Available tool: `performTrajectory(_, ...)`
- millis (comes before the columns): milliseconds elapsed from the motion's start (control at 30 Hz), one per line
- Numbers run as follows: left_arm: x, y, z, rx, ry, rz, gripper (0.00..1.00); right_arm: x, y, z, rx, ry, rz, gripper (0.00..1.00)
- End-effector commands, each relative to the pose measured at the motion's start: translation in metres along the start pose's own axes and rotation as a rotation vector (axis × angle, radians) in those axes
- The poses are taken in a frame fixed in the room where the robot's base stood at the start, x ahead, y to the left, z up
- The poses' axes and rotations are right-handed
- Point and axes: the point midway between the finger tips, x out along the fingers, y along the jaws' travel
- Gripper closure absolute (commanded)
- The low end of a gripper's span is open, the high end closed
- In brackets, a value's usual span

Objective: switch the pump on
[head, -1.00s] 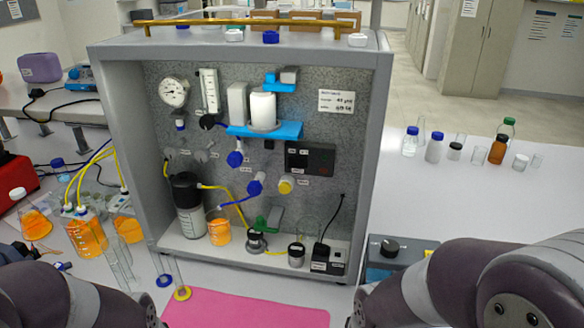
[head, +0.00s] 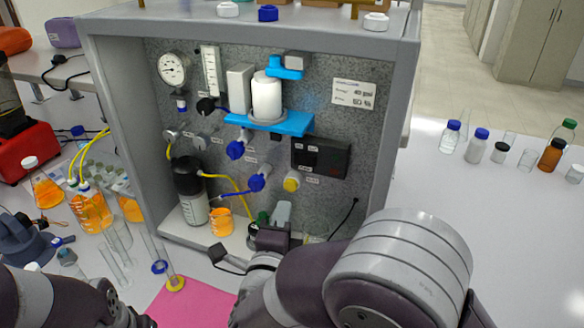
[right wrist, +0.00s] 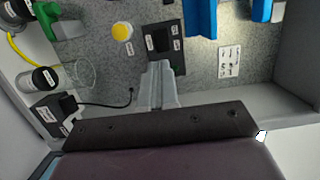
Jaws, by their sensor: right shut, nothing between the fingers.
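A black switch panel (head: 321,157) with small labels is mounted on the rig's speckled back wall, right of the middle. It also shows in the right wrist view (right wrist: 163,42). My right gripper (head: 282,212) is shut and empty, in front of the rig's lower part and below the panel. In the right wrist view its grey fingertips (right wrist: 158,68) overlap the panel's lower edge; I cannot tell whether they touch it. My right gripper and arm hide much of the rig's lower shelf.
A yellow knob (head: 292,181) and blue valve knobs (head: 257,182) sit close to the panel. A blue bracket (head: 270,122) holds a white filter housing (head: 267,96). A black-capped bottle (head: 190,190) and an orange beaker (head: 221,221) stand on the shelf at left.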

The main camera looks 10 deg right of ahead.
Motion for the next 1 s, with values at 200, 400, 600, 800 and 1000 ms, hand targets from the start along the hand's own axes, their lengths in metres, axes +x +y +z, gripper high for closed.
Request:
performTrajectory(200, -0.003, 0.000, 0.000, 0.000, 0.000, 0.000, 0.57, 0.006, -0.001, 0.000, -0.003, 0.000, 0.001, 1.00)
performTrajectory(400, -0.019, 0.000, -0.002, 0.000, 0.000, 0.000, 0.57, 0.040, -0.004, -0.001, -0.005, 0.004, 0.003, 1.00)
performTrajectory(600, -0.036, 0.000, -0.004, 0.000, 0.000, 0.000, 0.57, 0.084, -0.004, -0.001, -0.004, 0.003, 0.003, 1.00)
performTrajectory(800, -0.052, 0.000, -0.006, 0.000, 0.000, 0.000, 0.57, 0.121, -0.003, 0.000, -0.005, 0.001, 0.004, 1.00)
performTrajectory(1000, -0.059, 0.000, -0.007, 0.000, 0.000, 0.000, 0.57, 0.138, -0.001, 0.000, -0.004, -0.001, 0.002, 1.00)
